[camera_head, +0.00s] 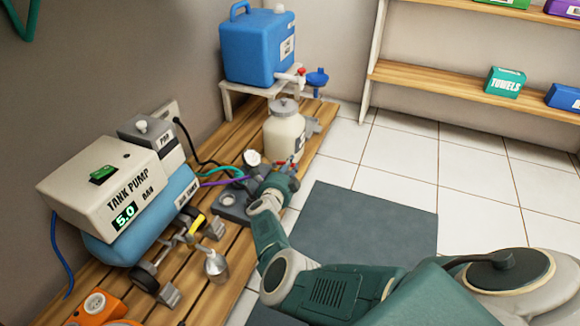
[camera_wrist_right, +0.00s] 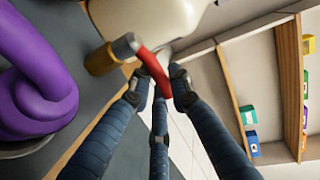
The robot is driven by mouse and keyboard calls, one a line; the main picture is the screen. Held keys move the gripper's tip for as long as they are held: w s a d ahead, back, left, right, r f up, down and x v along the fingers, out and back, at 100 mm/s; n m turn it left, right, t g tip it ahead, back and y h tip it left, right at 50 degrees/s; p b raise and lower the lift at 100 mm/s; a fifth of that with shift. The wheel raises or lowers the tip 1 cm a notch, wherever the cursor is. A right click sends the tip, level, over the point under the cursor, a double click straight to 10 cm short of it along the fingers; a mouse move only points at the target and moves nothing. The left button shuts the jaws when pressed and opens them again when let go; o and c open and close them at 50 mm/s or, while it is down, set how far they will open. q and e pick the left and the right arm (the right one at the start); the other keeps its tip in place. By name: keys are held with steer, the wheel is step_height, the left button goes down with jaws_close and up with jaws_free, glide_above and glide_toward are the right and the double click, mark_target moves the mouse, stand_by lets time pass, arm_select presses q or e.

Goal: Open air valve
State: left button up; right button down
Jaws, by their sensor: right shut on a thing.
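The air valve shows in the right wrist view as a brass body (camera_wrist_right: 104,60) with a red lever (camera_wrist_right: 153,70). My right gripper (camera_wrist_right: 162,84) has its blue fingers closed around the end of that lever. In the head view my right gripper (camera_head: 282,180) is at the far end of the wooden platform, by the grey base with the gauge (camera_head: 252,158). It hides most of the valve there, and only a little red shows. My left gripper is not in view.
A cream bottle (camera_head: 284,135) stands just behind my right gripper. A purple hose (camera_wrist_right: 35,70) runs close by. A blue canister (camera_head: 255,50) stands behind.

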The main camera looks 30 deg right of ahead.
steer(key=shift+d, duration=0.1)
steer(key=c, duration=1.6)
jaws_free()
